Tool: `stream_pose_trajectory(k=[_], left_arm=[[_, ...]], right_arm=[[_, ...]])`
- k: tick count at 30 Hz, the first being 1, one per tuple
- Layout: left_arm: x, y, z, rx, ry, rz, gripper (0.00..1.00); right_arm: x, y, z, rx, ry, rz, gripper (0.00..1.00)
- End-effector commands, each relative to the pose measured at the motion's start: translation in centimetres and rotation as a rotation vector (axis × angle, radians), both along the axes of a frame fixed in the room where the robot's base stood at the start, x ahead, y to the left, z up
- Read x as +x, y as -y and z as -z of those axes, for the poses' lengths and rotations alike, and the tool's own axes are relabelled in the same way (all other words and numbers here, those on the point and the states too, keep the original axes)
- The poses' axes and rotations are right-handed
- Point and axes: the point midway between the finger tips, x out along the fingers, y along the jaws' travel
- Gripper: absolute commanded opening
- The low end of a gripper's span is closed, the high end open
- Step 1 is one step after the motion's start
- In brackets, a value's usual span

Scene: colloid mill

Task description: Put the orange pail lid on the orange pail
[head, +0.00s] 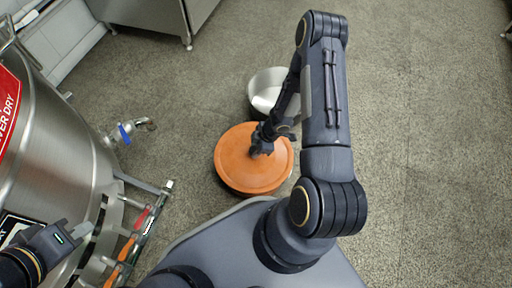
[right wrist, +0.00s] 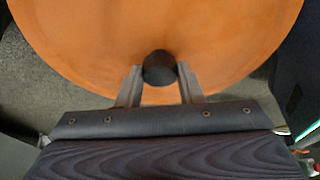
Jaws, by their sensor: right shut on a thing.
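The orange pail lid (head: 233,160) is a round orange disc in front of my base in the head view. My right gripper (head: 262,146) is over its middle, shut on its dark knob. In the right wrist view the lid (right wrist: 220,40) fills the upper part, and the knob (right wrist: 158,68) sits between the two fingers of the right gripper (right wrist: 160,75). No orange pail shows apart from the lid; what is under the lid is hidden, and I cannot tell whether the lid rests on anything. My left gripper (head: 72,234) is at the lower left, away from the lid; its jaw opening is unclear.
An open steel pot (head: 266,88) stands just behind the lid, partly hidden by my right arm. A large steel tank (head: 60,130) with a blue-handled tap (head: 125,130) and a rack of coloured-handled tools (head: 140,222) are at left. The floor (head: 430,130) at right is clear.

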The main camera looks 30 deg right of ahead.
Motion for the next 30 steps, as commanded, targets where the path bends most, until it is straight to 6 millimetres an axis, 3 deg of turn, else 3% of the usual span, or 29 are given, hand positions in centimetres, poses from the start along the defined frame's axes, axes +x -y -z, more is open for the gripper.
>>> stream_pose_trajectory(k=[16, 17, 21, 23, 30], left_arm=[[0.00, 0.00, 0.59, 0.000, 0.000, 0.000, 0.00], [0.00, 0.00, 0.55, 0.000, 0.000, 0.000, 0.00], [0.00, 0.00, 0.52, 0.000, 0.000, 0.000, 0.00], [0.00, 0.00, 0.52, 0.000, 0.000, 0.000, 0.00], [0.01, 0.00, 0.45, 0.000, 0.000, 0.000, 0.00]], right_arm=[[0.01, -0.01, 0.87, 0.001, 0.001, -0.001, 0.00], [0.02, -0.01, 0.83, 0.001, 0.001, -0.001, 0.36], [0.01, 0.00, 0.80, 0.000, 0.000, -0.001, 0.54], [0.01, 0.00, 0.80, 0.000, 0.000, -0.001, 0.59], [-0.03, 0.05, 0.73, -0.001, 0.000, 0.000, 0.59]])
